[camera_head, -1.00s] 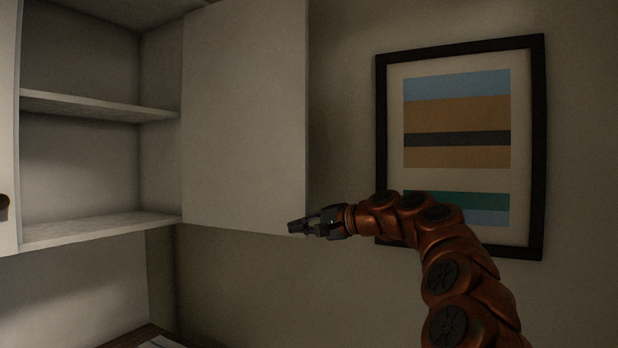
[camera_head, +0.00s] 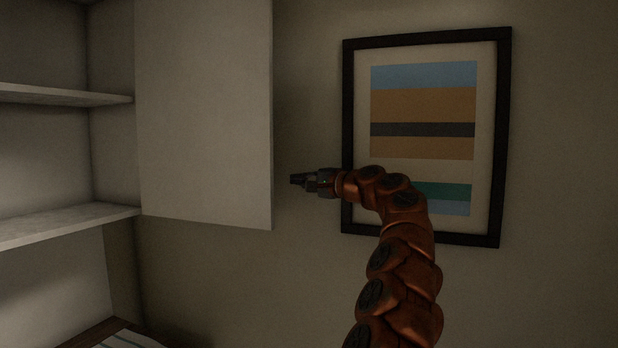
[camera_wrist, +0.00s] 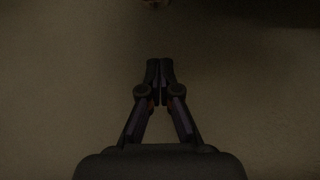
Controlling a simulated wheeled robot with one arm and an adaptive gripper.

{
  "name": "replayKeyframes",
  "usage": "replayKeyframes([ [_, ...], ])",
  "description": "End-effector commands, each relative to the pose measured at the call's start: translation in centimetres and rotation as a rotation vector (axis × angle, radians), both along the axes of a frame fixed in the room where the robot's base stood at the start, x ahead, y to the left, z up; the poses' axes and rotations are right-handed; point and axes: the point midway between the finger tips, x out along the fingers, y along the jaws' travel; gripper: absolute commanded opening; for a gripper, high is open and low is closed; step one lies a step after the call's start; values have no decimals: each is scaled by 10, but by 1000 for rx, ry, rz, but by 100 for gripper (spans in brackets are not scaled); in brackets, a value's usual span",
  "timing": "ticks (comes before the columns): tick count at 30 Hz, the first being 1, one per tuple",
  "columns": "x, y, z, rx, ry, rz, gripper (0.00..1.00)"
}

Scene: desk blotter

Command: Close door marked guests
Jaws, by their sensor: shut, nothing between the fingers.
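A white cabinet door (camera_head: 205,110) stands swung open at the right end of the wall cabinet in the head view. I see no marking on the face of it that shows, so I cannot tell whether it is the guests door. My gripper (camera_head: 295,180) is shut and empty, just right of the door's free edge in the picture, with a narrow gap between them. In the wrist view my gripper (camera_wrist: 160,68) has its fingertips together, with nothing between them. The door cannot be made out for sure in the wrist view.
Cabinet shelves (camera_head: 60,222) lie open at the left. A black-framed striped picture (camera_head: 348,130) hangs on the wall, partly behind my arm. A wooden surface (camera_head: 85,338) with papers shows at the lower left. The wall below the door is bare.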

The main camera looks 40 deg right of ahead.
Motion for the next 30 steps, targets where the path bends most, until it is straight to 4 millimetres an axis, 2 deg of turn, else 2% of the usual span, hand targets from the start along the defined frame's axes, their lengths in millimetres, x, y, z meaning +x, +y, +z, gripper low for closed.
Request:
replayKeyframes([
  [3, 14, 3, 0, -1, 4, -2, 0],
  [15, 44, 9, 0, -2, 3, -4, 0],
  [30, 35, 22, 1, 3, -1, -3, 0],
])
